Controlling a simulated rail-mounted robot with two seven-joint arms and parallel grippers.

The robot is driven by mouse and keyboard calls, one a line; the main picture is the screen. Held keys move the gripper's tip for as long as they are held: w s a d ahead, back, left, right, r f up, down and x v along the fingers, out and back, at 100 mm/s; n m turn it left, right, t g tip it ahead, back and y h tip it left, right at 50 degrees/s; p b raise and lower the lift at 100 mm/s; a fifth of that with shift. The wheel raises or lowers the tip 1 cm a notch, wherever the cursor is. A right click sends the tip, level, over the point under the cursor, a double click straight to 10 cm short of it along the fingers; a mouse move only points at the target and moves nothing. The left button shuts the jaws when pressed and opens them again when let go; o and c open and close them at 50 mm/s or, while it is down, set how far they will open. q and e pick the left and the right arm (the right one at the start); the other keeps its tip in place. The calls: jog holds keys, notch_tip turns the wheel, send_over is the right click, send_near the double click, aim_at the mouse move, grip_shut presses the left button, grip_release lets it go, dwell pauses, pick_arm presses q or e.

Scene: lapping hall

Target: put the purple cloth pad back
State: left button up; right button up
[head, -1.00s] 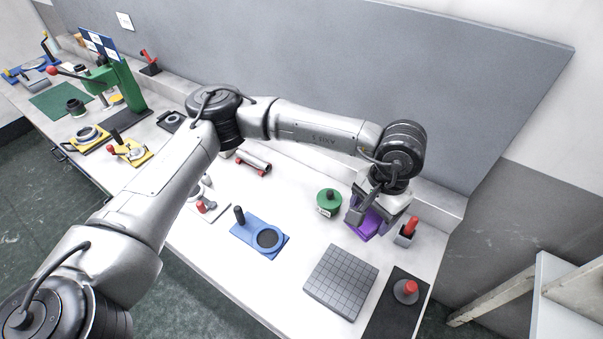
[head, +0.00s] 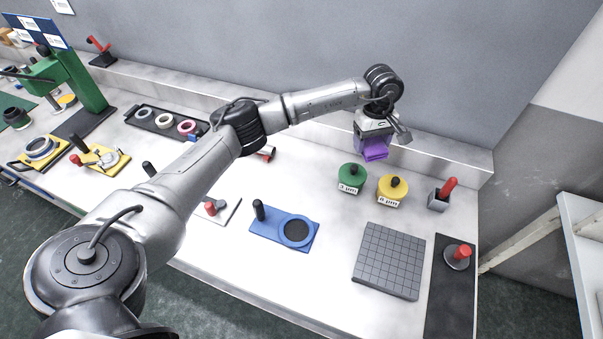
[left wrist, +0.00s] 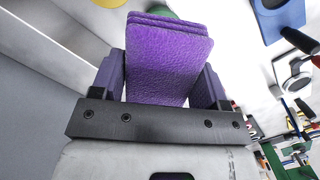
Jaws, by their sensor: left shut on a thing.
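The purple cloth pad (head: 375,152) hangs from my left gripper (head: 374,142), above the back of the bench. In the left wrist view the purple pad (left wrist: 166,58) sits between the two fingers of the left gripper (left wrist: 165,80), which are shut on it. The pad looks like stacked flat layers. In the head view the pad is behind the green and yellow round pots and apart from them. My right gripper is in neither view.
A green pot (head: 351,179) and a yellow pot (head: 392,189) stand in front of the pad. A grey box with a red handle (head: 441,196), a grooved grey plate (head: 389,262) and a blue base with a black-handled ring (head: 285,229) are nearby. White bench lies between them.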

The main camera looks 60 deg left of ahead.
pick_arm(q)
jog(key=s+a+f+n+b, duration=0.2)
jog(key=a+f+n, duration=0.4)
jog(key=a+f, duration=0.35)
jog(key=b, duration=0.2)
send_over(302, 166)
jog(key=shift+t, duration=0.4)
notch_tip(302, 166, down, 6)
jog(key=shift+a+f, duration=0.1)
jog(key=shift+f, duration=0.05)
jog(key=shift+s+f, duration=0.1)
jog(key=shift+f, duration=1.95)
jog(key=shift+f+b, duration=0.1)
jog(key=shift+b, duration=0.3)
jog(key=o, duration=1)
jog(key=shift+c, duration=0.2)
